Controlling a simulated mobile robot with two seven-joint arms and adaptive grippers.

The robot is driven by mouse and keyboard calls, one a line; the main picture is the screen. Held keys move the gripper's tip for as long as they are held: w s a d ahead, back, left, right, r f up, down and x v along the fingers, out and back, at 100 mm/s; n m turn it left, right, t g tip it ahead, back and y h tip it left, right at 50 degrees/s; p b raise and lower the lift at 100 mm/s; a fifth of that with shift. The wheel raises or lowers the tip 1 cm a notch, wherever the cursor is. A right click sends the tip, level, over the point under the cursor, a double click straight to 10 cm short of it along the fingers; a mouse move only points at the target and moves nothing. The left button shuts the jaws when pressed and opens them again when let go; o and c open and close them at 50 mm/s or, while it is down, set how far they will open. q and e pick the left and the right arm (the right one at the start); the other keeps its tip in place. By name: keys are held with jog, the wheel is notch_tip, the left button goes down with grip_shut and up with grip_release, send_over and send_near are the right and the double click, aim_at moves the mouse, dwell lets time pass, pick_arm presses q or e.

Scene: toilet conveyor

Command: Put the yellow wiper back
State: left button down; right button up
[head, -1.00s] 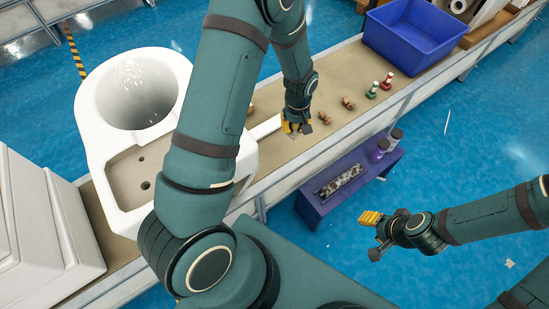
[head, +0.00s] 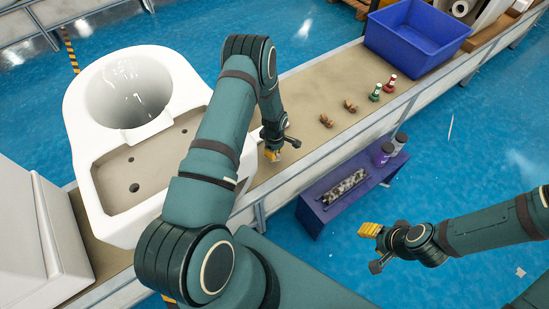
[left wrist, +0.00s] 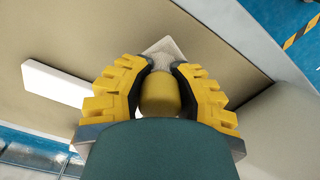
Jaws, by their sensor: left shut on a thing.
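My left gripper (head: 272,154) is shut over the conveyor, beside the white toilet (head: 108,205). In the left wrist view its two yellow fingers (left wrist: 160,88) are closed around a yellow cylindrical part, which looks like the yellow wiper (left wrist: 160,97). A whitish square-ended piece (left wrist: 168,47) shows just beyond the fingers; whether it belongs to the wiper is not clear. The wiper cannot be made out clearly in the head view. My right gripper (head: 371,248) hangs in front of the conveyor, at the right, and its opening is unclear.
A blue bin (head: 415,45) stands farther along the conveyor (head: 300,98). Green (head: 375,93) and red (head: 390,84) small bottles and two brown pieces (head: 338,112) lie before it. A white slab (left wrist: 55,83) shows in the wrist view. A purple shelf (head: 315,213) juts below the belt.

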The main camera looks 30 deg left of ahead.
pick_arm(q)
notch_tip(320, 180, down, 4)
jog(key=shift+r+b, duration=0.1)
jog(key=shift+b, duration=0.35)
jog(key=shift+r, duration=0.1)
jog(key=c, duration=0.8)
grip_release()
jog(key=shift+c, duration=0.2)
